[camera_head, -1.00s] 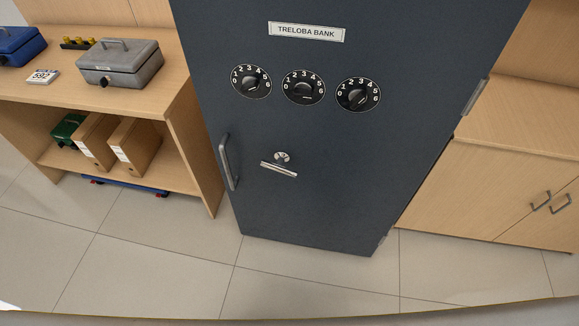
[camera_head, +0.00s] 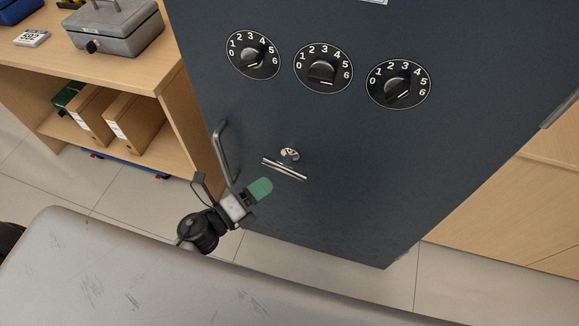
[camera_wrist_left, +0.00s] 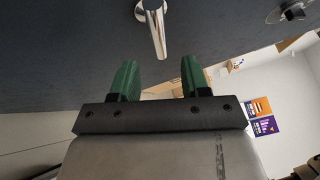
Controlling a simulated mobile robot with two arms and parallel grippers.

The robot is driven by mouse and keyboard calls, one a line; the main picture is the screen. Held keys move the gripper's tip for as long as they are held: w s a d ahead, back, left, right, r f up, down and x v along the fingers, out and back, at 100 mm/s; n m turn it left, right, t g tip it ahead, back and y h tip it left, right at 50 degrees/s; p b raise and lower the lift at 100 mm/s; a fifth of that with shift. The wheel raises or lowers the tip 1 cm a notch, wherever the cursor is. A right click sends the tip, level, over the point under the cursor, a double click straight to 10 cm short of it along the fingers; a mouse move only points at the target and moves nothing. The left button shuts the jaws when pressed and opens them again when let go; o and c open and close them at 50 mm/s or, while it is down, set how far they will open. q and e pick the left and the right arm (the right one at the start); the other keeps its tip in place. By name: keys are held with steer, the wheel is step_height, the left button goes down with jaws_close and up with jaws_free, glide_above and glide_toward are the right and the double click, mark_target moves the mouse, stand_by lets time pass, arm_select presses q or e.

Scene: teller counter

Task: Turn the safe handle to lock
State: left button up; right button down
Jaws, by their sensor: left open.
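The dark safe door (camera_head: 330,200) fills the middle of the head view. Its silver lever handle (camera_head: 285,169) lies nearly level, dipping to the right, below a round silver hub (camera_head: 289,154). My left gripper (camera_head: 262,188), with green fingertips, is just below the lever and apart from it. In the left wrist view, my left gripper (camera_wrist_left: 159,72) is open and empty. The lever (camera_wrist_left: 156,30) there points toward the gap between the fingers, its end close in front of them. My right gripper is not in view.
A vertical pull handle (camera_head: 222,152) stands out from the door just left of the lever. Three number dials (camera_head: 322,69) sit above. A wooden shelf (camera_head: 178,100) with a grey cash box (camera_head: 117,30) is at left; a wooden cabinet (camera_head: 500,215) is at right.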

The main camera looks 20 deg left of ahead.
mark_target(287, 168)
arm_select(q)
steer(key=x, duration=0.8)
steer(key=shift+p, duration=0.3)
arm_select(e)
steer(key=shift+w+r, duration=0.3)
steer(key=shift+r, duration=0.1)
arm_select(q)
steer(key=shift+c, duration=0.3)
jaws_close()
steer(key=shift+f+n+b, duration=0.2)
steer(key=shift+n+b, duration=0.1)
steer(key=shift+b, duration=0.2)
steer(key=shift+f+n+t+h+b, duration=0.1)
steer(key=shift+n+t+h+b, duration=0.2)
steer(key=shift+n+b, duration=0.15)
steer(key=shift+r+n+t+b, duration=0.25)
steer(key=shift+n+t+b, duration=0.25)
steer(key=shift+n+b, duration=0.4)
steer(key=shift+r+n, duration=0.1)
steer(key=shift+n, duration=0.15)
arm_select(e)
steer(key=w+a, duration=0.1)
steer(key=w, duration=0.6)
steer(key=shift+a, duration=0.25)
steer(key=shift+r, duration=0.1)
arm_select(q)
steer(key=shift+o, duration=0.3)
jaws_free()
